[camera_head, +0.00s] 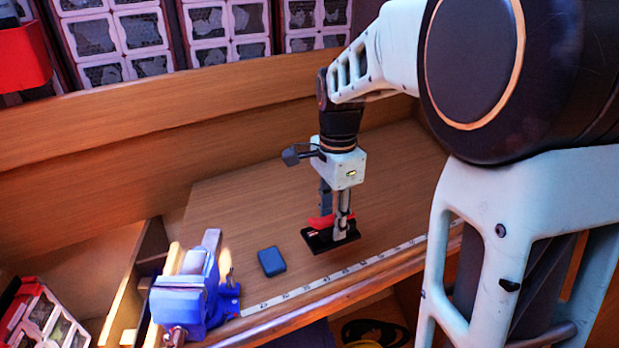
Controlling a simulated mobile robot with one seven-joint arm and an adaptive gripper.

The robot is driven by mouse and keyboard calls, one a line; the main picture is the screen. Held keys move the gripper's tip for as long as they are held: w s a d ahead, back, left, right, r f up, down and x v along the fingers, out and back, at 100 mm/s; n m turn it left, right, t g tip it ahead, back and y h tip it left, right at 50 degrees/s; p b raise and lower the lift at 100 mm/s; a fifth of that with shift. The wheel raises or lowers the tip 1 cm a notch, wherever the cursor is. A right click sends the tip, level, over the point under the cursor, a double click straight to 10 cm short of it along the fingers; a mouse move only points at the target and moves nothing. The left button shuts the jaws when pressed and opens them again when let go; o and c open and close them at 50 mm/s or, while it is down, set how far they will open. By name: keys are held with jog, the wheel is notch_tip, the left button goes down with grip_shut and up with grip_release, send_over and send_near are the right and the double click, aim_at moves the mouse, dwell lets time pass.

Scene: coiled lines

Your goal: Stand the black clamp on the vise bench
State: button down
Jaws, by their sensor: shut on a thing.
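My gripper (336,224) points down over the wooden vise bench (240,210). It is shut on the black clamp (318,241), a low dark piece between and under the fingers. A red part (321,221) shows just above the black piece, beside the fingers; I cannot tell whether it belongs to the clamp. The fingers hide part of the clamp. I cannot tell whether the clamp touches the bench top or hangs just above it.
A blue box (271,261) lies left of the clamp. A blue vise (190,290) sits at the bench's front left corner. A measuring strip (330,277) runs along the front edge. Bare wood lies behind the blue box. Drawer racks (115,40) stand at the back.

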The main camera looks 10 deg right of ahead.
jog(key=w+f, duration=0.2)
jog(key=w+d+f+b, duration=0.1)
jog(key=w+f, duration=0.1)
jog(key=w, duration=0.1)
jog(key=w+f+b, duration=0.1)
jog(key=w+f, duration=0.1)
jog(key=f, duration=0.1)
jog(key=shift+w+d, duration=0.25)
jog(key=shift+w, duration=0.15)
jog(key=f+b, duration=0.2)
jog(key=f, duration=0.1)
jog(key=shift+w, duration=0.35)
jog(key=shift+f+b, duration=0.25)
jog(key=shift+b, duration=0.05)
jog(key=shift+f, duration=0.2)
jog(key=c, duration=1.4)
grip_release()
jog(key=shift+s, duration=0.1)
jog(key=shift+r, duration=0.1)
notch_tip(320, 180, up, 12)
jog(key=shift+b, duration=0.3)
jog(key=shift+r, duration=0.1)
